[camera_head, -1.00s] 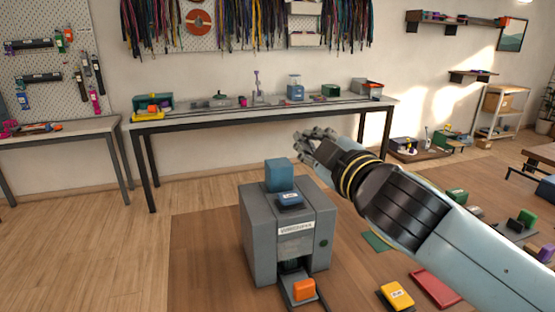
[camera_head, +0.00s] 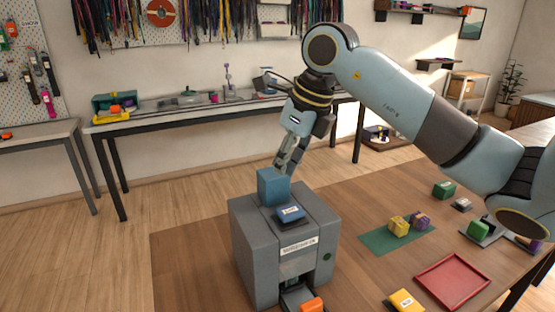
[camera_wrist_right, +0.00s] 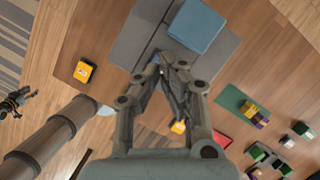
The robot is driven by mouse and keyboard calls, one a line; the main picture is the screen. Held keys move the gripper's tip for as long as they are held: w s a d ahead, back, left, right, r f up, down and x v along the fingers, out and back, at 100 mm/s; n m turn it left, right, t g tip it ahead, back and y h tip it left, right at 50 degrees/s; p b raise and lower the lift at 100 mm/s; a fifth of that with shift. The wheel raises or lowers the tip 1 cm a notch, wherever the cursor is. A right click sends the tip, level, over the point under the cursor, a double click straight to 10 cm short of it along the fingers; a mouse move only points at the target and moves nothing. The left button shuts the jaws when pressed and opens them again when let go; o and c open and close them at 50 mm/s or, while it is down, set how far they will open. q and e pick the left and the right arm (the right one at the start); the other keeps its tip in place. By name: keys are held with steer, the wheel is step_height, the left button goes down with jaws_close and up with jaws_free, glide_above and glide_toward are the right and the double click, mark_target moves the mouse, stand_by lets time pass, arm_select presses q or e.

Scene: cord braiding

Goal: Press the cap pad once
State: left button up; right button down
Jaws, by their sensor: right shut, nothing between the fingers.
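A grey machine (camera_head: 262,250) with a white front label stands on the brown table. A tall plain blue block (camera_head: 273,187) rises from its top, and a low blue pad with a white label (camera_head: 290,214) sits in front of that. I cannot read which one is marked as the cap. In the right wrist view the fingertips (camera_wrist_right: 168,62) lie beside the blue block (camera_wrist_right: 198,25), over the grey machine top (camera_wrist_right: 141,40); contact cannot be told.
An orange block (camera_head: 312,305) sits at the machine's front chute. To the right are a green mat (camera_head: 378,241) with small yellow and purple pieces, a red tray (camera_head: 452,282) and a yellow block (camera_head: 406,301). A long workbench (camera_head: 150,124) stands behind.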

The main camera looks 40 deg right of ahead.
mark_target(283, 210)
steer(key=shift+f+b, duration=0.3)
steer(key=shift+f, duration=0.35)
step_height(283, 210, down, 5)
steer(key=b, duration=0.2)
steer(key=shift+a+b, duration=0.1)
steer(key=shift+b, duration=0.25)
steer(key=shift+r, duration=0.3)
steer(key=shift+f+b, duration=0.7)
steer(key=shift+f, duration=0.1)
